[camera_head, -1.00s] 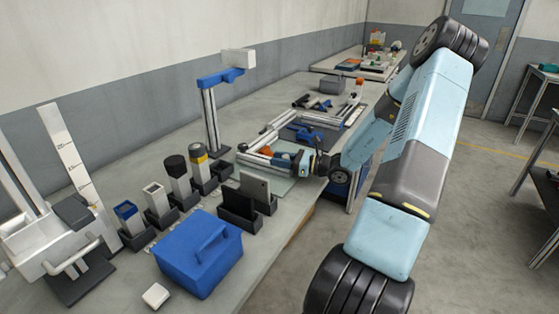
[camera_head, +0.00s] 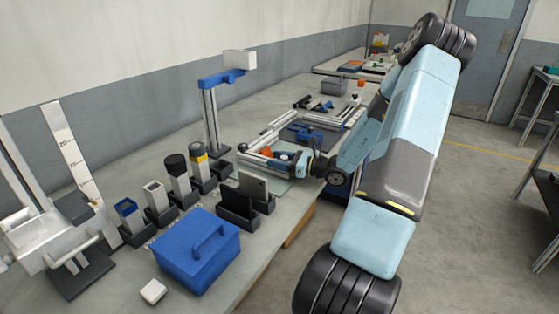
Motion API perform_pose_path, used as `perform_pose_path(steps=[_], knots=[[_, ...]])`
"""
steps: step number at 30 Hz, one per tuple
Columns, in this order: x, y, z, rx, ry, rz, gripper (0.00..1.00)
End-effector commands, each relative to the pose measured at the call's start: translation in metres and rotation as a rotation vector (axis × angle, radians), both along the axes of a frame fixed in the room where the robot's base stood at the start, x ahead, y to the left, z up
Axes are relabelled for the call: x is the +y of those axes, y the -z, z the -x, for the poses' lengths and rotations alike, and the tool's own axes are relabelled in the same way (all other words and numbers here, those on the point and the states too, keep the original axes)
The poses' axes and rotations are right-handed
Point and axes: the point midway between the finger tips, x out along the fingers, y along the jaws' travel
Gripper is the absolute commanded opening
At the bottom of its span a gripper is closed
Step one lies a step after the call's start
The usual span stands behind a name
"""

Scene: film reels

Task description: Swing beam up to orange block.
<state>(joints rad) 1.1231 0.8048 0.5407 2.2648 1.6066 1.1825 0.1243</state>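A silver beam (camera_head: 272,129) lies low over the bench in the middle of the view, running from near my gripper toward the back right. A small orange block (camera_head: 266,151) shows at the beam's near left end, close to my gripper. My gripper (camera_head: 262,161) reaches in from the right, low over a pale green mat, and points left. Its fingers are small and partly merged with the beam parts, so I cannot tell whether they are open or shut, or touch the beam.
A post with a blue arm and white head (camera_head: 225,72) stands left of the gripper. Dark holders (camera_head: 246,205), a blue lidded box (camera_head: 197,250) and a white block (camera_head: 153,291) stand nearer. A blue fixture (camera_head: 316,133) lies behind. Free bench shows at the front.

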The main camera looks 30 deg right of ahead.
Motion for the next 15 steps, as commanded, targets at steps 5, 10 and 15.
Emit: perform_pose_path(steps=[5, 10, 15], knots=[[-0.002, 0.0, 0.001, 0.0, 0.001, 0.0, 0.55], [-0.013, 0.0, 0.012, 0.0, 0.003, 0.0, 0.55], [-0.035, 0.001, 0.035, 0.001, 0.005, 0.001, 0.55]])
